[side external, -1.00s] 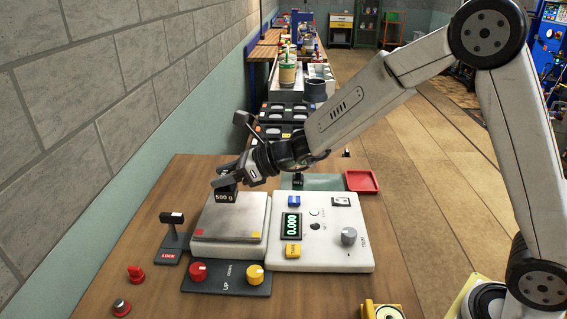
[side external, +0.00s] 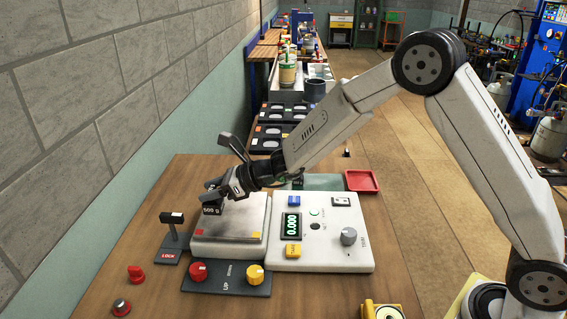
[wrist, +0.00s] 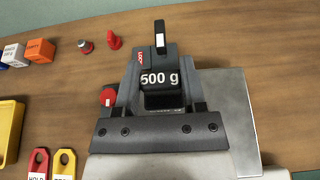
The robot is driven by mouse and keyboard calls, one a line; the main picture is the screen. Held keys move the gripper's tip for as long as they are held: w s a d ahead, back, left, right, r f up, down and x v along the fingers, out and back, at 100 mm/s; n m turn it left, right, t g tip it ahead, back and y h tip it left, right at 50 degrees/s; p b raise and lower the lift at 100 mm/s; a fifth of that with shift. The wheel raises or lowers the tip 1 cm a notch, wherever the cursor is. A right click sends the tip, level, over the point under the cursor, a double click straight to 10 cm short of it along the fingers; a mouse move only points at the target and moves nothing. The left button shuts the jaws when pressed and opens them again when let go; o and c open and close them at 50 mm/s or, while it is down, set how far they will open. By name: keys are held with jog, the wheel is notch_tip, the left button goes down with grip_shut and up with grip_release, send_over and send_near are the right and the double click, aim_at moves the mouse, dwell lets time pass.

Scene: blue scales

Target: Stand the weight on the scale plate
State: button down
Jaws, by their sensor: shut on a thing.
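The weight is a dark block marked "500 g" (side external: 211,209); it also shows in the wrist view (wrist: 160,79). My gripper (side external: 214,194) is shut on it, with a finger on each side in the wrist view (wrist: 160,70). The scale plate (side external: 240,222) is a grey square left of the white scale panel; part of it shows in the wrist view (wrist: 235,105). In the side view the weight overlaps the plate's left part. I cannot tell whether a gap lies beneath it. The green scale display (side external: 291,225) reads 0.000.
A lever marked LOCK (side external: 172,232) stands left of the plate. A red knob (side external: 198,271) and a yellow knob (side external: 254,274) sit in front of it. A red tray (side external: 362,181) lies behind the panel. White (wrist: 14,55) and orange (wrist: 41,50) blocks lie on the table.

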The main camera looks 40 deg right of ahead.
aim_at(222, 199)
jog(key=shift+w+f, duration=0.15)
jog(key=shift+f, duration=1.4)
jog(key=shift+f, duration=0.2)
jog(key=shift+c, duration=0.8)
grip_release()
jog(key=shift+f, duration=0.1)
jog(key=shift+r, duration=0.3)
jog(key=shift+s+d+r, duration=0.1)
jog(key=shift+s+d, duration=0.15)
jog(key=shift+s, duration=0.05)
jog(key=v, duration=1.1)
jog(key=shift+s, duration=0.1)
